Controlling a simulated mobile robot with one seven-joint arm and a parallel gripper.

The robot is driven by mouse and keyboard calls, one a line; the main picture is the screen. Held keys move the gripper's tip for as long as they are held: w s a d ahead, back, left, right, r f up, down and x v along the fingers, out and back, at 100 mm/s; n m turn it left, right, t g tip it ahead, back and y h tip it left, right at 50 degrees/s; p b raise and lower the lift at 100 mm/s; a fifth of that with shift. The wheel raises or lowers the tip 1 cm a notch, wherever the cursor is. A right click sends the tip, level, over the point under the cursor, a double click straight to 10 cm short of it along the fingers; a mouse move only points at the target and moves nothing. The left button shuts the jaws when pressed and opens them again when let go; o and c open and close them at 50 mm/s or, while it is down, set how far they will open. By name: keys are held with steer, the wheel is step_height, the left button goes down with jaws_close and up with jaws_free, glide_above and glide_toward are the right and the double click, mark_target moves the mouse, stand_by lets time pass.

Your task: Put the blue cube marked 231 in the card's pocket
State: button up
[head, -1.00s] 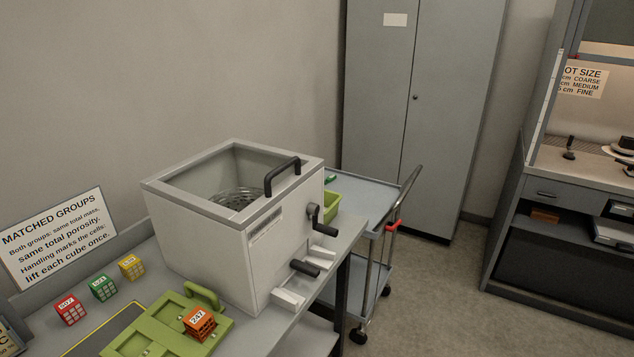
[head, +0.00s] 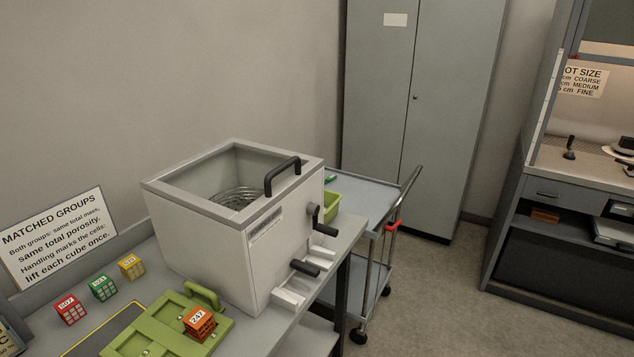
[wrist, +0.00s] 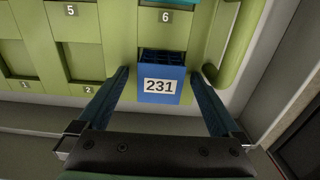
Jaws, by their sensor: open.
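The blue cube (wrist: 159,84) marked 231 shows in the wrist view at the near edge of a green card (wrist: 110,44), below the label 6. My gripper (wrist: 160,72) is open, with one finger on each side of the cube and a narrow gap visible at each. The card has recessed pockets, with 1, 2, 5 and 6 readable on its labels. I cannot tell how deep the cube sits in a pocket, as its front face hides the spot below it. My gripper and the blue cube do not show in the head view.
In the head view a green card (head: 150,328) carries an orange cube (head: 200,323) marked 247. Red (head: 70,310), green (head: 104,287) and yellow (head: 131,267) cubes stand by the wall sign. A grey box machine (head: 215,250) fills the bench behind. A trolley (head: 365,190) stands beyond.

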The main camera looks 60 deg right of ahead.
steer(key=shift+r, duration=0.15)
step_height(320, 180, up, 5)
steer(key=p, duration=0.5)
stand_by(0.4)
step_height(320, 180, up, 13)
steer(key=shift+p, duration=0.45)
stand_by(0.8)
